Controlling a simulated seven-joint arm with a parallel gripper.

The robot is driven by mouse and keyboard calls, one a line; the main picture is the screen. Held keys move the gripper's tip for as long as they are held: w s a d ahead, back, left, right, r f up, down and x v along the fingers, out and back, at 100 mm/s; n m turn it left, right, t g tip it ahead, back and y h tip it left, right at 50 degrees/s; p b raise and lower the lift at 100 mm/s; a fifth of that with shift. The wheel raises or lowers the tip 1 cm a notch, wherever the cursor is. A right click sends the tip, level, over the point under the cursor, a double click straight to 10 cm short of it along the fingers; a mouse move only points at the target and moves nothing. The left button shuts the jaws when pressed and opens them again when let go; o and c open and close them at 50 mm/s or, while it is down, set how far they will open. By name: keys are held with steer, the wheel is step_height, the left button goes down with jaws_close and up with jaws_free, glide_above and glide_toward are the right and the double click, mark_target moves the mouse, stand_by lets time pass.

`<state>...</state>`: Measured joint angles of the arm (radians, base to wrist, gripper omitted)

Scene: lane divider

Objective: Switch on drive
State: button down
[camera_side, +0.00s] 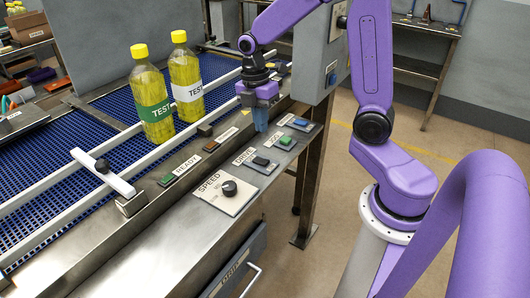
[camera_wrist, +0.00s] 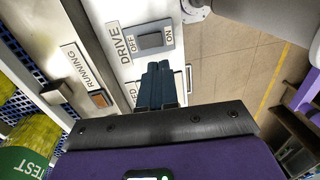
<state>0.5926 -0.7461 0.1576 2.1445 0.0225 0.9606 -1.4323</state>
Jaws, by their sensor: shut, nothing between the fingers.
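The DRIVE switch is a dark rocker (camera_side: 261,161) on a pale plate on the sloping steel panel, beside its DRIVE label. In the wrist view the rocker (camera_wrist: 151,41) looks grey, with OFF lettered at its left end and ON at its right. Which end is pressed in I cannot tell. My gripper (camera_side: 261,130) is shut and empty, its blue fingers pointing down above the panel, up and behind the rocker in the side view. In the wrist view the fingertips (camera_wrist: 157,66) appear just below the rocker, apart from it.
A SPEED knob (camera_side: 229,187), a green button (camera_side: 286,141) and a blue button (camera_side: 301,122) share the panel. An orange RUNNING lamp (camera_wrist: 99,98) sits alongside. Two yellow bottles (camera_side: 152,100) stand on the blue conveyor (camera_side: 60,160). A grey control box (camera_side: 322,60) stands behind the panel.

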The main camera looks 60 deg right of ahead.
mark_target(266, 162)
steer(key=f, duration=0.6)
steer(key=s+f, duration=0.1)
steer(key=f, duration=0.2)
steer(key=shift+s+f, duration=0.1)
steer(key=shift+f, duration=0.3)
steer(key=shift+s+f, duration=0.15)
steer(key=shift+f, duration=0.1)
steer(key=shift+r, duration=0.1)
steer(key=shift+w+r, duration=0.2)
steer(key=shift+w, duration=0.6)
steer(key=shift+r, duration=0.1)
